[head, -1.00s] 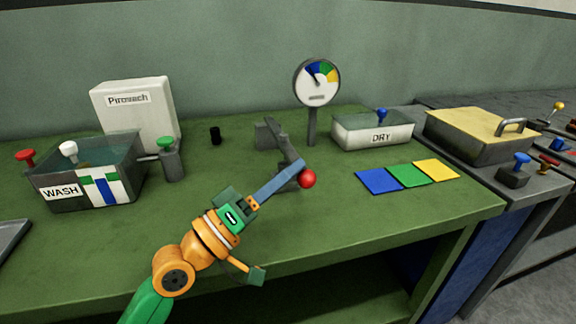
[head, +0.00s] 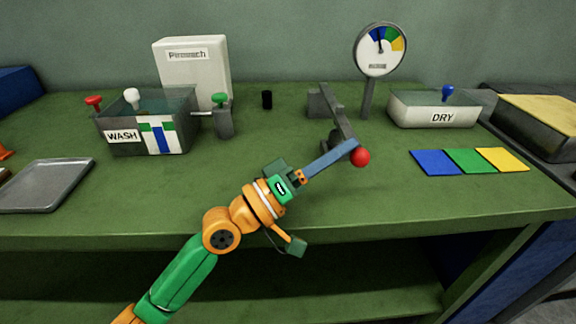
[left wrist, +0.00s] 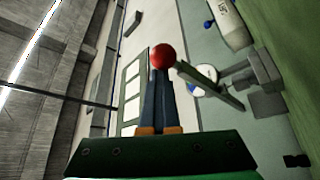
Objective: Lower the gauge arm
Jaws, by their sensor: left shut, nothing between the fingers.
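The gauge arm (head: 342,122) is a dark grey bar on a grey bracket at the middle of the green bench. It slants down towards me and ends in a red ball (head: 360,157). The round gauge (head: 380,48) with blue, green and yellow bands stands on a post behind it. My left gripper (head: 352,146) is shut, its blue fingers together and empty, with the tips at the red ball. In the left wrist view the ball (left wrist: 160,56) sits right at the fingertips (left wrist: 159,76); I cannot tell whether they touch. My right gripper is not in view.
A wash tank (head: 120,151) and a white box (head: 195,75) stand at the left, with a grey tray (head: 45,185) nearer. A dry tray (head: 405,114) and blue, green and yellow squares (head: 470,160) lie right. The bench front is clear.

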